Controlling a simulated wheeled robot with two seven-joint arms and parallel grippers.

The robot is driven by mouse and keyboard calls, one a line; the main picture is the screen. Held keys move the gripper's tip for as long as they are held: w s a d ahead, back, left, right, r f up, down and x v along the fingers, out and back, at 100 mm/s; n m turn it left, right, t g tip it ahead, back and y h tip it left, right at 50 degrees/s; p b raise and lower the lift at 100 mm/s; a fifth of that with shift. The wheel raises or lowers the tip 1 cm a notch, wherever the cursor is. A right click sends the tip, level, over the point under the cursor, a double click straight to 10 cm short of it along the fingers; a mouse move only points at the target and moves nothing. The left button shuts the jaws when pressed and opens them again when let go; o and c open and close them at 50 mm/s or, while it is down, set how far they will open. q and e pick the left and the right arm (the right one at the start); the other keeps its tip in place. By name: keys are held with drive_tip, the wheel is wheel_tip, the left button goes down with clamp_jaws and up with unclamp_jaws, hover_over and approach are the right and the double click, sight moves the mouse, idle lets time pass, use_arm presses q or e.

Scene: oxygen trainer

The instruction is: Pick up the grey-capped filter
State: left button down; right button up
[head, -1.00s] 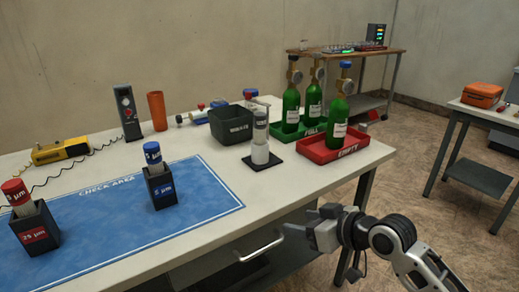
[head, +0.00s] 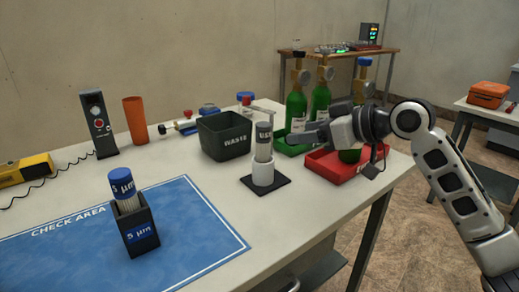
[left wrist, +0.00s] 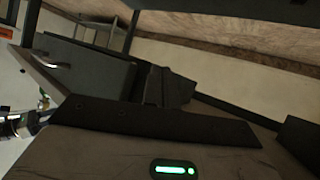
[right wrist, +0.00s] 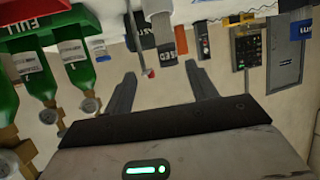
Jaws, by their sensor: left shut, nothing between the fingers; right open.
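The grey-capped filter (head: 263,142) stands upright in a white cup (head: 263,173) on a small black base, right of the waste bin. Its cap carries dark lettering. It shows upside down in the right wrist view (right wrist: 160,22), its cap between and beyond the fingertips. My right gripper (head: 296,138) is open and empty at about cap height, just right of the filter in the head view, apart from it. Its two spread fingers show in the right wrist view (right wrist: 161,74). My left gripper (left wrist: 156,78) is shut and empty, away from the filter; the head view does not show it.
The dark waste bin (head: 225,135) stands left of the filter. Green bottles (head: 297,108) stand behind my right gripper, by the green tray (head: 290,149) and red tray (head: 333,166). A blue-capped filter (head: 122,186) sits in a black block (head: 142,240) on the blue mat (head: 205,245).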

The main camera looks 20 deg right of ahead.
sight(258, 142)
drive_tip(key=shift+s+a+b+x, duration=0.1)
drive_tip(key=shift+s+a+x, duration=0.05)
drive_tip(key=shift+x, duration=2.1)
drive_tip(key=shift+s+a+b+x, duration=0.1)
drive_tip(key=shift+a+b+x, duration=0.05)
drive_tip(key=shift+x, duration=2.1)
drive_tip(key=shift+s+a+b+x, duration=0.1)
drive_tip(key=shift+s+a+x, duration=0.05)
drive_tip(key=shift+x, duration=2.05)
use_arm(q)
drive_tip(key=shift+s+d+f, duration=0.15)
drive_tip(key=shift+f, duration=0.25)
drive_tip(key=shift+s+d+f, duration=0.1)
drive_tip(key=shift+s+f, duration=0.05)
drive_tip(key=shift+f, duration=0.2)
use_arm(e)
drive_tip(key=shift+f, duration=0.15)
drive_tip(key=c, duration=1.1)
